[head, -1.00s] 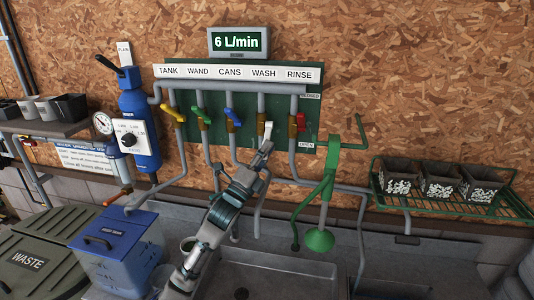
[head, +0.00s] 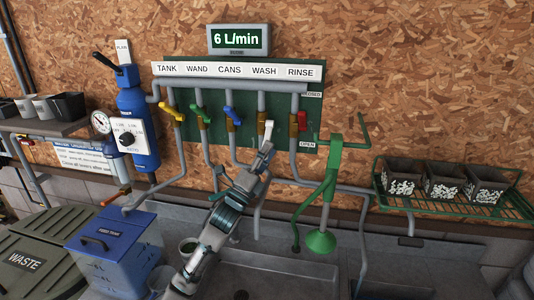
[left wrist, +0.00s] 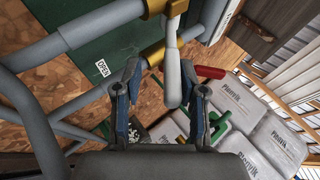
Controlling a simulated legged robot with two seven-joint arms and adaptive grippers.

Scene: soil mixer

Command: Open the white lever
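The white lever (head: 268,131) is on the WASH pipe of the green valve panel (head: 308,168). In the left wrist view the white lever (left wrist: 173,76) lies between the two spread fingers of my left gripper (left wrist: 161,70). I see a gap to the left finger; the lever is closer to the right finger, and contact is unclear. My right gripper is not in view.
Blue (head: 232,116), green (head: 201,113) and yellow (head: 173,112) levers are to the left. A red lever (head: 302,121) is close on the right. A green eyewash-like fixture (head: 328,190) stands right of my arm. A display (head: 239,39) reads 6 L/min.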

